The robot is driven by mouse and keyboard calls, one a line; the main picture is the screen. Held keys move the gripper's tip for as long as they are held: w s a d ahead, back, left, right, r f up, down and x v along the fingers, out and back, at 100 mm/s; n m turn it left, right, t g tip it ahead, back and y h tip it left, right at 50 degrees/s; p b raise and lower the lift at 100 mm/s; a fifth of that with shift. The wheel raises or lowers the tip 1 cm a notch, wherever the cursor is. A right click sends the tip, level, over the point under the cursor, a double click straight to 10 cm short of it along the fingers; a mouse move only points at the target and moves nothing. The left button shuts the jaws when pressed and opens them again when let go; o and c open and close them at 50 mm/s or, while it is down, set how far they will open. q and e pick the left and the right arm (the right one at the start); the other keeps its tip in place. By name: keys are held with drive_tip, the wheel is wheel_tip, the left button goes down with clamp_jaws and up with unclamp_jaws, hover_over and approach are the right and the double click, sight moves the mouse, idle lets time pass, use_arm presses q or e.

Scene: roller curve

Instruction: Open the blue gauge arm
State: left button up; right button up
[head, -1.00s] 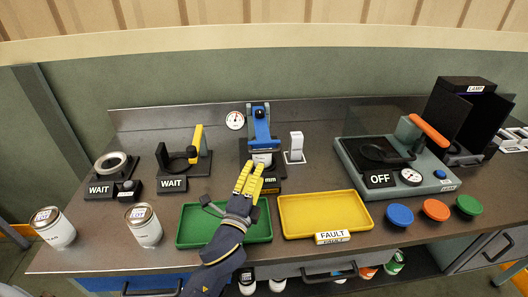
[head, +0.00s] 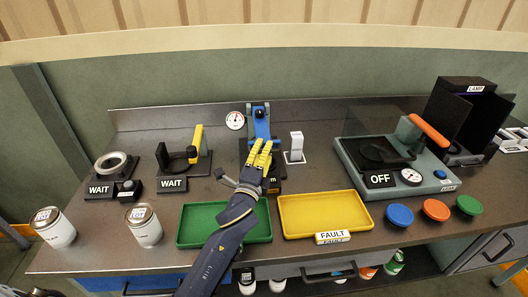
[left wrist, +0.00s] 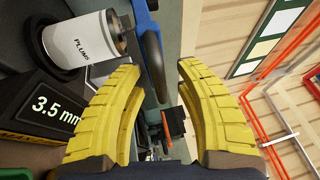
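The blue gauge arm (head: 262,125) stands at the back middle of the bench on a dark stand, with a black knob near its top. My left gripper (head: 263,145) has its yellow fingers at the arm's lower end and hides part of it. A white can marked PLUMS (left wrist: 82,38) stands beside the left finger. My right gripper is not in view.
A black block marked 3.5 mm (left wrist: 45,105) is close to the left finger. A white switch (head: 296,146) stands right of the stand. A green tray (head: 190,222) and a yellow tray (head: 362,207) lie in front. A dial (head: 235,120) is behind, on the left.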

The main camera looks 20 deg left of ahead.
use_arm(q)
clamp_jaws()
idle(0.3)
